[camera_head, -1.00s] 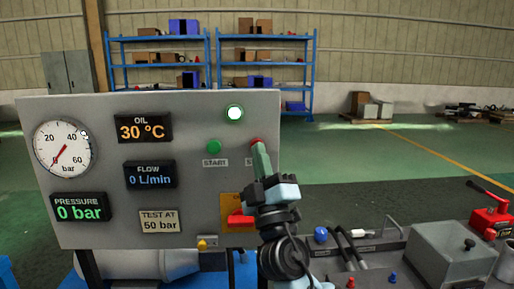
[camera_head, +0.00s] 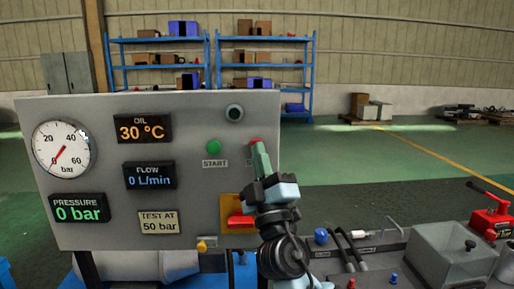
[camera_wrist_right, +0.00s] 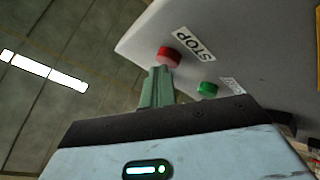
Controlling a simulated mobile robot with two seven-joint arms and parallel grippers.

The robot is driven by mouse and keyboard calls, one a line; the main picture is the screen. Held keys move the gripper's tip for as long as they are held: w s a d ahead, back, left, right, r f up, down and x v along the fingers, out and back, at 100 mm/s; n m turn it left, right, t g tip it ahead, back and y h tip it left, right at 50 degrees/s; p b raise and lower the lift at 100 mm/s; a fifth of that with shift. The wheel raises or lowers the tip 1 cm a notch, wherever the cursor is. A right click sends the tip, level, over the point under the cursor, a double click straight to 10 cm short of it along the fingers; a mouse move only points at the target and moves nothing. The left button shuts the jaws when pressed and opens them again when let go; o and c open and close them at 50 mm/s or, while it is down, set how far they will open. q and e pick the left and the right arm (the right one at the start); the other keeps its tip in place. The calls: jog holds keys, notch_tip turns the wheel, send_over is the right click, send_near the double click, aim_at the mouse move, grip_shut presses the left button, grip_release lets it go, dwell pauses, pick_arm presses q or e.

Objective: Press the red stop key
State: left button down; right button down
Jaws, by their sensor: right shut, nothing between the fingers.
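The red stop key (camera_head: 255,141) is on the right part of the grey panel (camera_head: 100,105), mostly hidden behind my right gripper in the head view. In the right wrist view the red stop key (camera_wrist_right: 169,54) shows beside its STOP label (camera_wrist_right: 194,45). My right gripper (camera_head: 260,152) is shut and empty, its green fingers at the key. In the wrist view the fingertips (camera_wrist_right: 160,72) are at the lower side of the key, apparently touching it. The round lamp (camera_head: 234,113) above is dark. My left gripper is not in view.
The green start key (camera_head: 213,147) is left of the stop key. Gauge (camera_head: 62,148) and displays fill the panel's left. A clear box (camera_head: 450,253) and red-handled device (camera_head: 490,215) stand right.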

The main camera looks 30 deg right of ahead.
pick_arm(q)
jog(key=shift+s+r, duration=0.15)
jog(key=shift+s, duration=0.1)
pick_arm(e)
jog(key=shift+s+a, duration=0.3)
jog(key=shift+s, duration=0.45)
